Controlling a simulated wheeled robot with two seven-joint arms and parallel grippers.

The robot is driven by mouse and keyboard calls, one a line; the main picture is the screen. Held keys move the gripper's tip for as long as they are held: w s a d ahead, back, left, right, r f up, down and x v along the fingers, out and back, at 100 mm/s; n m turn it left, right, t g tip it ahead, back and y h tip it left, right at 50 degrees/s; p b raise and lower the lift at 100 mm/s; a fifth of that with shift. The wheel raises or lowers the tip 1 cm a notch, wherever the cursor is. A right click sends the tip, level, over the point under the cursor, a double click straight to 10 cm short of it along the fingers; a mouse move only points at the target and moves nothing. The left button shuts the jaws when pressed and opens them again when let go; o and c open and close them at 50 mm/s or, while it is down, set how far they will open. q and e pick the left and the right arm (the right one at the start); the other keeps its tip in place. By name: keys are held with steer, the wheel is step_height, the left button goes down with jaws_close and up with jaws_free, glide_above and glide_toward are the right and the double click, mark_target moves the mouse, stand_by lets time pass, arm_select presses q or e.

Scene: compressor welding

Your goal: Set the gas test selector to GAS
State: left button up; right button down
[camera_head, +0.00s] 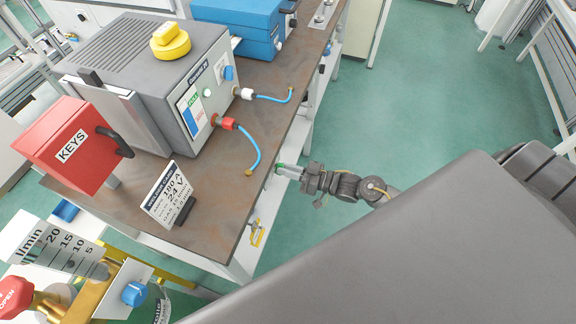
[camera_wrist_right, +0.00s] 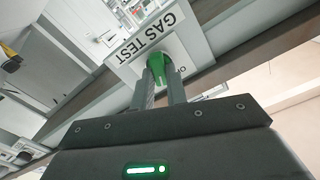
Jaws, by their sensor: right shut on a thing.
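The gas test selector is a green knob (camera_wrist_right: 159,74) on a white plate marked GAS TEST (camera_wrist_right: 128,52) in the right wrist view. My right gripper (camera_wrist_right: 161,84) is shut on the knob, one finger on each side. The fingers hide part of the knob and of the plate's lettering, so I cannot tell which position it is set to. In the head view my right gripper (camera_head: 280,168) is at the front edge of the workbench (camera_head: 215,205), with a little green at its fingertips. My left gripper is not in view.
On the bench stand a grey welding machine (camera_head: 145,75) with two blue hoses, a red KEYS box (camera_head: 72,145), a small sign (camera_head: 165,195) and a blue toolbox (camera_head: 240,22). A flow gauge (camera_head: 55,250) and blue knob (camera_head: 135,293) are at lower left. Green floor lies open at right.

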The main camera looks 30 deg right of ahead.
steer(key=shift+r+m, duration=0.1)
steer(key=shift+m, duration=0.6)
steer(key=shift+p, duration=0.3)
steer(key=c, duration=1.4)
jaws_free()
steer(key=shift+d, duration=0.1)
steer(key=b+v, duration=0.2)
steer(key=v, duration=0.8)
steer(key=shift+s+d, duration=0.2)
steer(key=shift+s, duration=0.1)
